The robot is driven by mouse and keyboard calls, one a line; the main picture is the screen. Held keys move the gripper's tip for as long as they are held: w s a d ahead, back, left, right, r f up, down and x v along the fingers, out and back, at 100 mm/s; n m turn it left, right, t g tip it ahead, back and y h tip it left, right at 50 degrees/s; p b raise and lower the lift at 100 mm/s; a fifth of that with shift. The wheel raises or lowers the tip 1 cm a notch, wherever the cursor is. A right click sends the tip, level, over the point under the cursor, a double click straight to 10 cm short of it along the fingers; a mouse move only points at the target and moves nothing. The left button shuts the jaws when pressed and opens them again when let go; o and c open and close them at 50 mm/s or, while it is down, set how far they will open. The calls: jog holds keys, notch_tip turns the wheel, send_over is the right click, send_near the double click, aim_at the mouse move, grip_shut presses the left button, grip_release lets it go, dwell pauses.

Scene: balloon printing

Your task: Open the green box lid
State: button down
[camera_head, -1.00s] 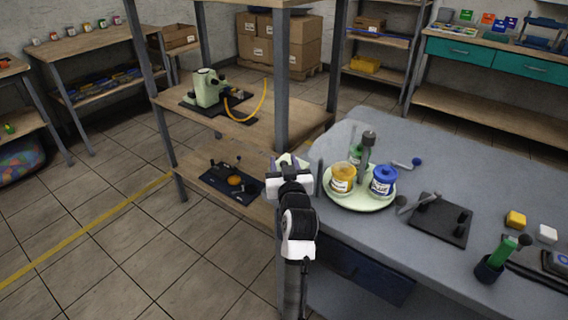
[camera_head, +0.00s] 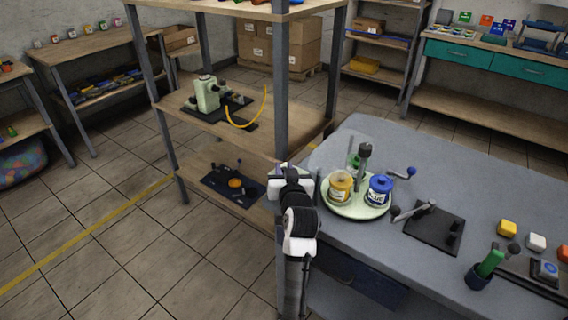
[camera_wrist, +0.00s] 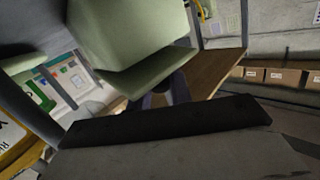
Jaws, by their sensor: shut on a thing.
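A pale green box (camera_wrist: 125,28) fills the upper middle of the wrist view, with a flat green plate (camera_wrist: 150,74), which looks like its lid, along its lower edge. My gripper (camera_wrist: 166,90) has its purple-grey fingers at this plate and is shut on it; the exact contact is partly hidden. In the head view my gripper (camera_head: 291,170) is beside the left edge of the grey table. Only a small pale green patch shows behind it there, because my wrist hides most of the box.
A pale green tray (camera_head: 358,209) with a yellow jar (camera_head: 340,188) and a blue jar (camera_head: 379,190) stands on the grey table (camera_head: 470,190), right of my gripper. A wooden shelf with metal posts (camera_head: 281,95) is close on the left.

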jog(key=shift+w+d+r+m+g+p, duration=0.15)
jog(key=shift+r+m+g+p, duration=0.15)
jog(key=shift+r+p, duration=0.25)
jog(key=shift+f, duration=0.25)
jog(key=c, duration=1.3)
grip_release()
jog(key=b+v, duration=0.3)
jog(key=v, duration=1)
jog(key=shift+s, duration=0.4)
